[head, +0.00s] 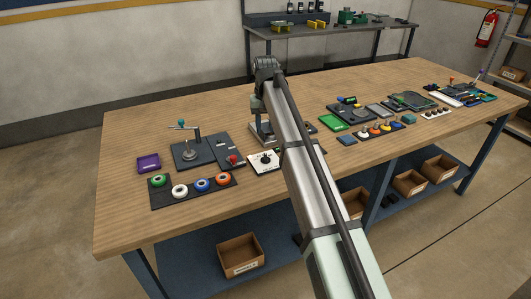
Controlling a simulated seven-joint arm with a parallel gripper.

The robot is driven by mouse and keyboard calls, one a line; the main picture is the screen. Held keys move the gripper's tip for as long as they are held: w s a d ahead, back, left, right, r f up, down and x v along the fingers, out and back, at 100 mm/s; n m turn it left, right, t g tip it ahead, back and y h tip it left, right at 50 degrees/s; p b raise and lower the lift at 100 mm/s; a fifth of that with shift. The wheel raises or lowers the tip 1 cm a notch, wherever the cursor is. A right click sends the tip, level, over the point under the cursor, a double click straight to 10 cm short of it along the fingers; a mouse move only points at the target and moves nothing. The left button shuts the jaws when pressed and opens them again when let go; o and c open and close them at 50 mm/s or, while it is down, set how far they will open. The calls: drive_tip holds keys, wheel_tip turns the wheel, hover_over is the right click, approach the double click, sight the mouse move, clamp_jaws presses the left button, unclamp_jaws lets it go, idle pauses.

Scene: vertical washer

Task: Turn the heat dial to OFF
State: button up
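A small white panel with a black round knob (265,160) lies near the front edge of the workbench, left of my arm. It looks like the heat dial, but its markings and pointer are too small to read. My arm reaches over the bench from the lower right and bends down at its far end. My gripper (257,106) hangs behind the panel, apart from the knob, above a small grey stand (262,132). The fingers are too small to tell open from shut. My arm hides part of the bench right of the panel.
On the wooden workbench (125,220), a dark fixture with a lever (190,152) and a strip of coloured rings (180,191) are left of the panel. A red knob (233,160) is close beside it. A green tray (333,121) and several items lie right of my arm.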

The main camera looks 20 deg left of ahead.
sight(266, 155)
wheel_tip(266, 155, down, 12)
drive_tip(key=shift+r, duration=0.15)
idle(0.3)
clamp_jaws()
idle(0.4)
